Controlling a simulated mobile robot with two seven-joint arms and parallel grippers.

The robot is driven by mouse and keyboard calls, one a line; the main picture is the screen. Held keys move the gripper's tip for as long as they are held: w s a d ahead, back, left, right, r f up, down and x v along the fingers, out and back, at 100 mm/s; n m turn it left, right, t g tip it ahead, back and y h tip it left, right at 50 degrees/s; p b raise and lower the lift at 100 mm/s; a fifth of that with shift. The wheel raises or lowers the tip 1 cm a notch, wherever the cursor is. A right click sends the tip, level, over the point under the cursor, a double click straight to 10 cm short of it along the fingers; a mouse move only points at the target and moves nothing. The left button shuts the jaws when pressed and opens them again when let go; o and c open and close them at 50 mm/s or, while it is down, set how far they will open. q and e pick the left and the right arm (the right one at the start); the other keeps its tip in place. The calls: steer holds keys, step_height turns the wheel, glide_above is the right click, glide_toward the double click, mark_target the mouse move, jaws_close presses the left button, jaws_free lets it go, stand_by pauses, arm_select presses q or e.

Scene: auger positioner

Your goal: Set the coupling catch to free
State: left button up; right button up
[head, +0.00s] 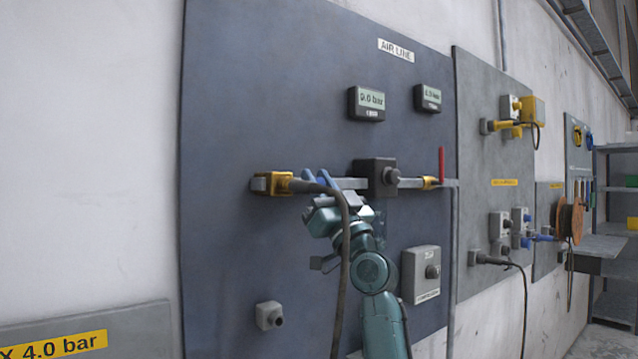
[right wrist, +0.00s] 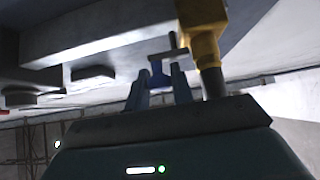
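The yellow coupling (head: 271,183) sits at the left end of the grey air pipe on the blue panel. A dark hose runs from it and hangs down in front of my right arm. My right gripper (head: 321,179) is just right of the coupling. In the right wrist view its two fingers (right wrist: 160,88) are apart. A small blue piece with a grey crossbar, perhaps the catch (right wrist: 158,77), shows between or just beyond the fingertips, beside the yellow coupling body (right wrist: 203,32). I cannot tell whether the fingers touch it. My left gripper is not in view.
A dark valve block (head: 375,177) and a red lever (head: 441,164) are further right on the pipe. Two displays (head: 366,103) hang above; the left reads 0.0 bar. A grey control box (head: 421,274) is below right. The hose (head: 344,260) passes close to my arm.

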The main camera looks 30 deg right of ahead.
steer(key=shift+y, duration=0.3)
jaws_close()
